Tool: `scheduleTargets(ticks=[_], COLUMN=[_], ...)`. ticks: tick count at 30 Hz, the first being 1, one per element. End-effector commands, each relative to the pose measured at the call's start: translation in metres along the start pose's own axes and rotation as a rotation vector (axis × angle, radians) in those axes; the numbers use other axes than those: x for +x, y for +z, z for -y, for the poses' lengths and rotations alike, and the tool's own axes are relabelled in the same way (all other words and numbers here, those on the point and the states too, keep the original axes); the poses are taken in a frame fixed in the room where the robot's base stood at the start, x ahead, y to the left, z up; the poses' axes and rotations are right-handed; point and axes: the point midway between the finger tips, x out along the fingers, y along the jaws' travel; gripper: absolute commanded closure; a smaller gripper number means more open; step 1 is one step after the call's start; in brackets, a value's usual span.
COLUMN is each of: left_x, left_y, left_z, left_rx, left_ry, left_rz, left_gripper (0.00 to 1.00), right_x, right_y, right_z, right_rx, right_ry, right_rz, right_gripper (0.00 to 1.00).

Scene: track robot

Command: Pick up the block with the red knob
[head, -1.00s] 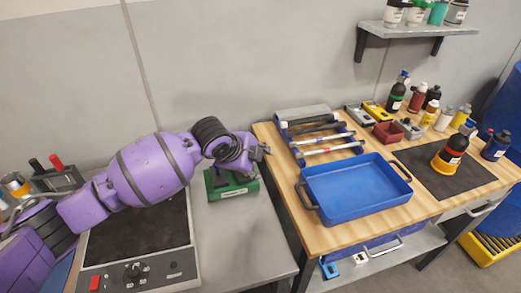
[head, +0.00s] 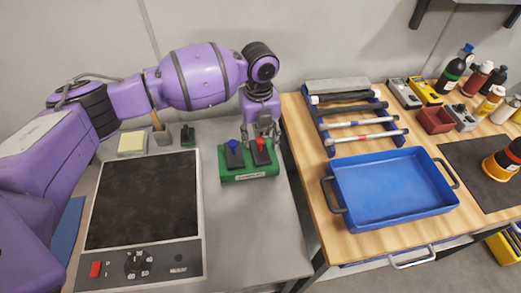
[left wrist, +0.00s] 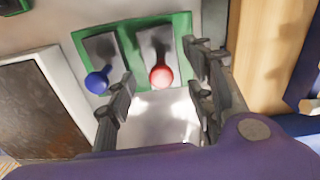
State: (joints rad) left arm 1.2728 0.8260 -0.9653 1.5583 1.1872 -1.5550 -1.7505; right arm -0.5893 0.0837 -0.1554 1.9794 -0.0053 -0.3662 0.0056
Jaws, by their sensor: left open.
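The block with the red knob (head: 260,152) sits in a green holder (head: 250,177) on the grey table, right of a block with a blue knob (head: 233,155). My left gripper (head: 265,140) points down over the red-knob block, with its fingers near the knob. In the left wrist view the red knob (left wrist: 161,76) lies between the two open fingers of the left gripper (left wrist: 163,95), and the blue knob (left wrist: 97,82) lies outside the left finger. I see no grip on the knob. My right gripper is not in view.
A hotplate-like unit (head: 145,205) with a dark top stands left of the holder. To the right, a wooden table carries a blue tray (head: 390,210), a rack of tubes (head: 355,125) and several bottles. Bare grey table lies in front of the holder.

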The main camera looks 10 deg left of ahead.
Motion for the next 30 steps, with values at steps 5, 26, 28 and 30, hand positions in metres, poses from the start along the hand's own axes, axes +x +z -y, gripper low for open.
scheduleTargets(ticks=[5, 26, 28, 30], left_x=[0.024, 0.049, 0.049, 0.048], left_y=[-0.001, -0.001, -0.001, -0.001], left_z=[0.001, 0.001, 0.001, 0.001], left_rx=[0.000, -0.001, -0.002, -0.002], left_ry=[0.001, -0.002, -0.002, -0.003], left_rz=[0.001, 0.003, 0.003, 0.003], left_gripper=[0.52, 0.84, 0.94, 1.00], right_x=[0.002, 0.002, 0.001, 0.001], right_y=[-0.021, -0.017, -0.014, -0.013], right_z=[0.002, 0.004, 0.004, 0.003], right_rx=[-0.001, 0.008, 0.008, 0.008], right_ry=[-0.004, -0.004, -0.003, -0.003], right_rz=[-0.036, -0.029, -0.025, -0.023], right_gripper=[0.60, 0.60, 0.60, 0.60])
